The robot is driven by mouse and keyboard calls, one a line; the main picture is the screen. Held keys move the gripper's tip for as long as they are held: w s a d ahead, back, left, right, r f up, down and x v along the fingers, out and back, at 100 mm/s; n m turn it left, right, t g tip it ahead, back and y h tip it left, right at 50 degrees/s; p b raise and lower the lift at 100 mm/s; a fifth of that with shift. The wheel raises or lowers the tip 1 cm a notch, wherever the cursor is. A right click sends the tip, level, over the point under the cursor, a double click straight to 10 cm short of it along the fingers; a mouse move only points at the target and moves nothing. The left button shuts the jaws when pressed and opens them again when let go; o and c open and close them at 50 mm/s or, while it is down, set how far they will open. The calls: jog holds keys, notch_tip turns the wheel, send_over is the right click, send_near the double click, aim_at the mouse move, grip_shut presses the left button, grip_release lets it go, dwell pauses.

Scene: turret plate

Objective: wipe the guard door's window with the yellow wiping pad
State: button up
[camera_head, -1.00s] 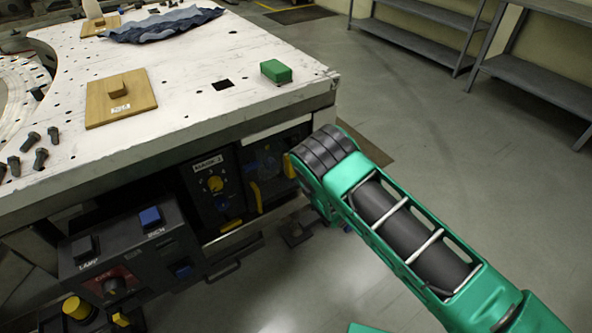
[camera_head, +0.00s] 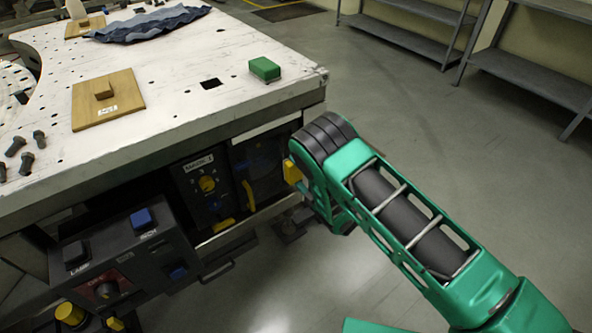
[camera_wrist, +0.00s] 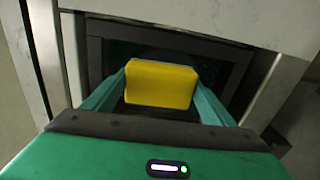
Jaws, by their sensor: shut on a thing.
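The yellow wiping pad (camera_wrist: 161,84) is clamped between the two green fingers of my gripper (camera_wrist: 160,90) in the wrist view. Behind it is the guard door's dark window (camera_wrist: 205,57) inside a dark frame. I cannot tell whether the pad touches the window. In the head view a small yellow part of the pad (camera_head: 291,171) shows at the left of my wrist, in front of the guard door (camera_head: 262,165) under the table edge.
A yellow handle (camera_head: 248,196) is on the door's left side. A dark control panel (camera_head: 115,262) with knobs and buttons juts out at lower left. The white tabletop (camera_head: 180,110) overhangs the door and carries a green block (camera_head: 265,68) near its corner.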

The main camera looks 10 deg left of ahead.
jog(key=shift+s+d, duration=0.15)
jog(key=shift+d, duration=0.05)
jog(key=shift+s+d, duration=0.1)
jog(key=shift+v, duration=1.4)
